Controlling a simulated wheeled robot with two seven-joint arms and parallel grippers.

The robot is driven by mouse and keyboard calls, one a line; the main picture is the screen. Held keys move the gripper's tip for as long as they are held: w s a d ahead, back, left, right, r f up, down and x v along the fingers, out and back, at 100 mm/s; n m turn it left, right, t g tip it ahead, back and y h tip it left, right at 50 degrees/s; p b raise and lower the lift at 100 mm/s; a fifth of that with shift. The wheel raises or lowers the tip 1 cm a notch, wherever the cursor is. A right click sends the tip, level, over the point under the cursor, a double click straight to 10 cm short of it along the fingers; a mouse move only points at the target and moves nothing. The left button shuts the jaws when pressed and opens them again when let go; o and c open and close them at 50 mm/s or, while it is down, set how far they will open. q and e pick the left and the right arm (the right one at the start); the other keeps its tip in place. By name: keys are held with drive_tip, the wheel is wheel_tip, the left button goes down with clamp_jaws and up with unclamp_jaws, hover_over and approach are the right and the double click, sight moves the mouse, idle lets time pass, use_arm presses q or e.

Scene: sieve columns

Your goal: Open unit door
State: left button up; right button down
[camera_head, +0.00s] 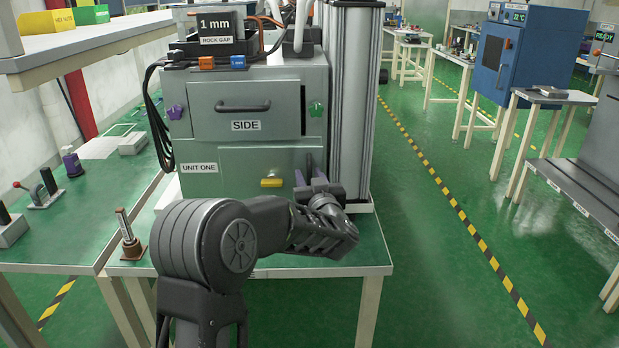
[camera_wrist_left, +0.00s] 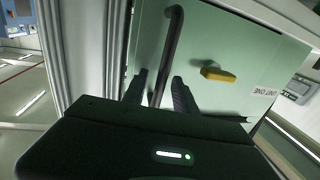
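The unit door (camera_head: 235,175) is the pale green lower front panel of a grey-green machine, labelled UNIT ONE, and looks shut. A yellow latch (camera_head: 271,183) sits on it, lying about level; the latch also shows in the left wrist view (camera_wrist_left: 217,74). A dark bar handle (camera_wrist_left: 171,45) stands out from the door in the left wrist view. My left gripper (camera_head: 312,182) is at the door's right side. In the wrist view its fingers (camera_wrist_left: 159,88) are apart, one on each side of the handle's near end. I cannot see finger contact. My right gripper is out of view.
Above the door is a SIDE panel (camera_head: 215,126) with its own dark handle (camera_head: 242,107), a purple knob (camera_head: 175,112) and a green knob (camera_head: 316,109). A grey column (camera_head: 352,100) stands just right of the machine. A small brown stand (camera_head: 131,247) is on the table's left.

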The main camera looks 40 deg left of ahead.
use_arm(q)
drive_tip(key=shift+c, duration=0.2)
clamp_jaws()
idle(1.1)
